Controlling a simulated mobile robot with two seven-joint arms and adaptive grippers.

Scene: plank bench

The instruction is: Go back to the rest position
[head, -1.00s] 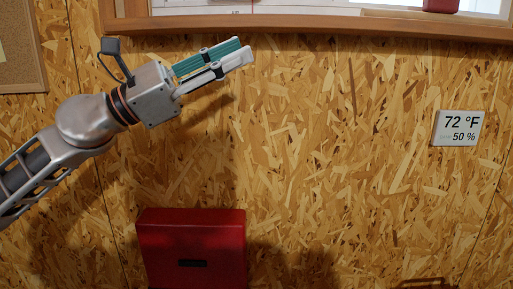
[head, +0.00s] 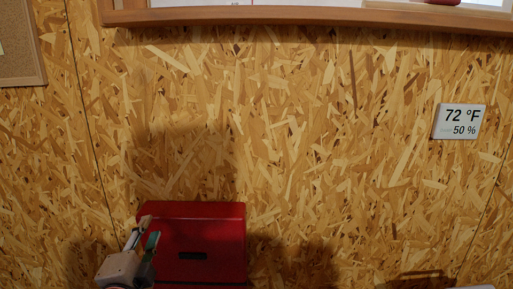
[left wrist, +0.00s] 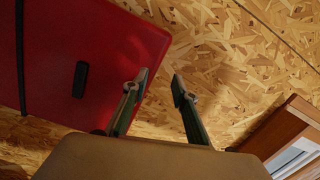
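My left gripper (head: 149,227) is low at the left of the head view, in front of the left edge of a red case (head: 205,235). Its fingers point up. In the left wrist view the two fingertips (left wrist: 160,81) stand apart with nothing between them, so it is open and empty. The red case (left wrist: 75,50), with a dark handle, fills the upper left of that view, beyond the fingers. I cannot tell the exact gap between the gripper and the case. My right gripper is not in view.
A chipboard wall (head: 320,150) fills the background. A wood-framed board (head: 320,14) runs along the top, a cork board (head: 20,45) is at the left, and a temperature display (head: 459,121) is at the right. A pale sliver at the bottom right edge is too small to identify.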

